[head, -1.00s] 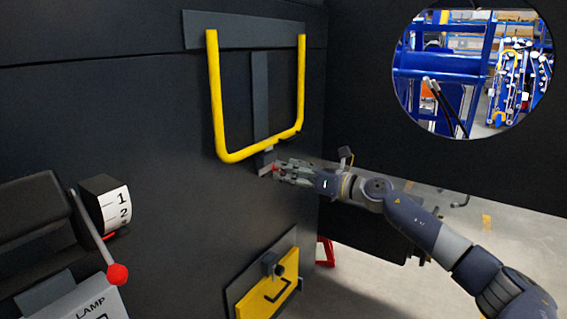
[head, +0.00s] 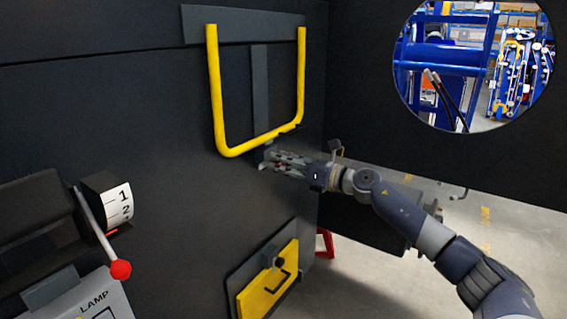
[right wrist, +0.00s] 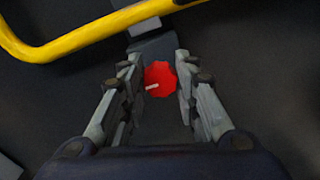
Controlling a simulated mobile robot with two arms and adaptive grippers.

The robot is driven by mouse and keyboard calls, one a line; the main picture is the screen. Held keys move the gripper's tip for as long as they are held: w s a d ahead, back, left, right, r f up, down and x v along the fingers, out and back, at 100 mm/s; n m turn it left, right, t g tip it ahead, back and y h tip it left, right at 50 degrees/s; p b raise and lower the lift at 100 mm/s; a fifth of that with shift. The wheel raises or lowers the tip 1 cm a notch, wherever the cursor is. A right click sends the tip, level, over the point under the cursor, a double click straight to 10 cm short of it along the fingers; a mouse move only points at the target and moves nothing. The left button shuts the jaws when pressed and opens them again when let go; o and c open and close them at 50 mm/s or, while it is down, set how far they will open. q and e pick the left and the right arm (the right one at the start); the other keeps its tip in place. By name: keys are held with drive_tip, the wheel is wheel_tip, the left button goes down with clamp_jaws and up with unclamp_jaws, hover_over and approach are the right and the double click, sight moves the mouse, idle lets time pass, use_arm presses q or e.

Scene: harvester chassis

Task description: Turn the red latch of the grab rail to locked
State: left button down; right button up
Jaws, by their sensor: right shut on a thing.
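The yellow U-shaped grab rail (head: 232,149) is mounted on the dark panel in the head view, its lower bar sloping up to the right. In the right wrist view its yellow bar (right wrist: 100,34) crosses the top left. The red latch (right wrist: 160,79) is a round knob with a pale mark pointing left, just below the bar on a grey bracket (right wrist: 152,47). My right gripper (right wrist: 161,82) has its fingers on either side of the knob and is shut on it. In the head view the right gripper (head: 275,160) mostly hides the latch. My left gripper is not in view.
A lever with a red ball (head: 120,269) and a numbered dial (head: 117,205) stand at the left. A yellow plate (head: 268,292) with a dark knob is below the rail. A round opening (head: 470,65) shows blue machinery.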

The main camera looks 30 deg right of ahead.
drive_tip(key=shift+d+f+m+p, duration=0.1)
drive_tip(key=shift+d+m+p, duration=0.05)
drive_tip(key=shift+m+p, duration=7.35)
drive_tip(key=m+b, duration=0.2)
drive_tip(key=m, duration=0.1)
drive_tip(key=shift+b, duration=0.35)
drive_tip(key=o, duration=1.1)
drive_tip(key=shift+f, duration=0.1)
drive_tip(key=shift+c, duration=0.2)
